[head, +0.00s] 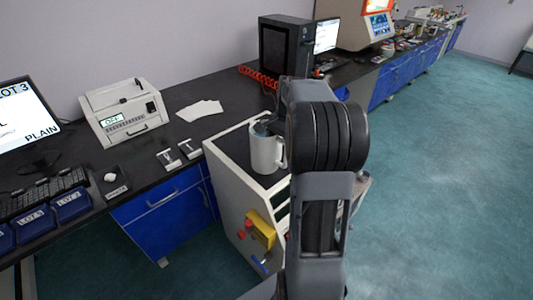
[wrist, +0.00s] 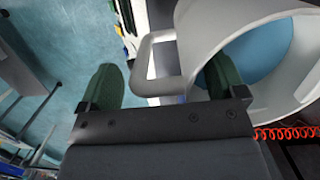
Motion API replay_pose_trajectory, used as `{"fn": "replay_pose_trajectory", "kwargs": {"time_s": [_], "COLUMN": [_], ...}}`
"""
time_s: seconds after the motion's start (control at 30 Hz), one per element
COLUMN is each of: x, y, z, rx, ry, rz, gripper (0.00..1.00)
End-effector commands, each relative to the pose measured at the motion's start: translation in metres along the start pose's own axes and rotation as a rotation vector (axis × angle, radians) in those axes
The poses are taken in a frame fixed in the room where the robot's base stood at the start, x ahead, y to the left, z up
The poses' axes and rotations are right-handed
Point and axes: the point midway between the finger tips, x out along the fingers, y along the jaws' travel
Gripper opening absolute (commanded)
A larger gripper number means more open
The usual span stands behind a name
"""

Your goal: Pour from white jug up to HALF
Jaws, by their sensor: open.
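The white jug (head: 265,150) stands upright on the dark top of the white cabinet-like machine, just left of my arm. In the wrist view the jug (wrist: 188,20) fills the right side, with its open mouth and a light-blue surface inside. Its handle (wrist: 160,37) shows between my two fingers. My gripper (wrist: 163,82) is open, with one green finger on each side of the handle in the picture; the right finger overlaps the jug's rim. I cannot tell whether either finger touches it. In the head view my arm hides most of the gripper.
The machine (head: 228,190) has a yellow panel part and red knobs on its front. A black bench (head: 150,178) behind holds a printer-like device (head: 122,112), white papers (head: 200,110), a monitor (head: 22,118) and blue lot bins (head: 72,204). The floor at right is clear.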

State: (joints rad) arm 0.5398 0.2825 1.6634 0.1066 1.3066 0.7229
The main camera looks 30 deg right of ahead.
Motion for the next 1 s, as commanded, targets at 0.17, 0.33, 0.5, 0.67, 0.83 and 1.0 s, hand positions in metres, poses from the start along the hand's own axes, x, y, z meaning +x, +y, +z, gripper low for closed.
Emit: {"fn": "replay_pose_trajectory", "kwargs": {"time_s": [0.17, 0.33, 0.5, 0.67, 0.83, 1.0], "x": [-0.0002, -0.0004, -0.0004, -0.0004, -0.0004, -0.0004], "y": [0.0000, 0.0000, 0.0002, 0.0003, 0.0005, 0.0006], "z": [0.0000, 0.0000, -0.0001, -0.0002, -0.0003, -0.0004], "rx": [0.000, 0.000, 0.000, 0.001, 0.001, 0.001], "ry": [0.000, 0.000, 0.000, 0.000, 0.000, 0.000], "rz": [0.000, 0.000, 0.000, 0.001, 0.001, 0.001], "gripper": [0.78, 0.62, 0.45, 0.30, 0.14, 0.00]}}
